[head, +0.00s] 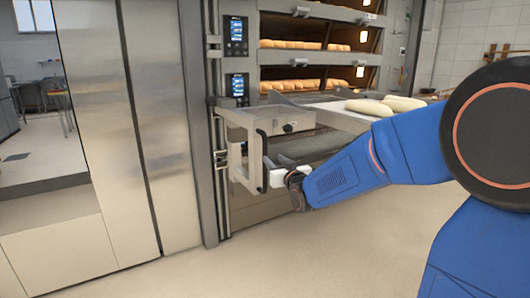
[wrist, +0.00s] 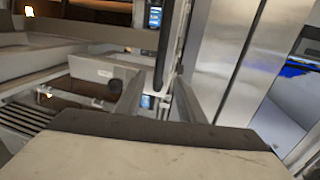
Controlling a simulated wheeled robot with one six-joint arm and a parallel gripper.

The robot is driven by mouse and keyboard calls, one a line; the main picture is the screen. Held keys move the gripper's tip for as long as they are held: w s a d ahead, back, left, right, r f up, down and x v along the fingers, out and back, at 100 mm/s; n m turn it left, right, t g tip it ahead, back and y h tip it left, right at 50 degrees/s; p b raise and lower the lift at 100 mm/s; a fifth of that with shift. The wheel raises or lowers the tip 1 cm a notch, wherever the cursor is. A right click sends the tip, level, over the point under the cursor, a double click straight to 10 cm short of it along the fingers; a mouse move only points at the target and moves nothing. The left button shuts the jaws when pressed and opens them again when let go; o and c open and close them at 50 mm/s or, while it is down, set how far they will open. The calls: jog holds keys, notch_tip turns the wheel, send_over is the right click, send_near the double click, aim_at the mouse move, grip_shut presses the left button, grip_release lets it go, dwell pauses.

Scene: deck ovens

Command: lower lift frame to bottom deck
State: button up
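The lift frame (head: 240,140) is a pale beige frame at the left front of the oven, level with the lower decks. It carries a dark upright handle (head: 263,160), which also shows in the wrist view (wrist: 164,45). My gripper (head: 277,172) is at the handle's lower part. In the wrist view its two fingers (wrist: 158,90) stand apart, with the handle's lower end between or just beyond them. Gaps show beside the handle, so the gripper looks open. Whether a finger touches the handle is unclear. The bottom deck is largely hidden behind my arm and the frame.
A loader surface (head: 325,108) bearing pale dough loaves (head: 370,107) sticks out to the right of the frame. Upper decks hold browned loaves (head: 290,85). Control panels (head: 236,35) line the oven's left side. A steel cabinet (head: 110,110) stands left. Floor in front is clear.

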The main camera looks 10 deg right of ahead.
aim_at(266, 152)
jog(key=w, duration=0.7)
jog(key=w+a, duration=0.1)
jog(key=w, duration=0.3)
jog(key=shift+a, duration=0.1)
grip_shut()
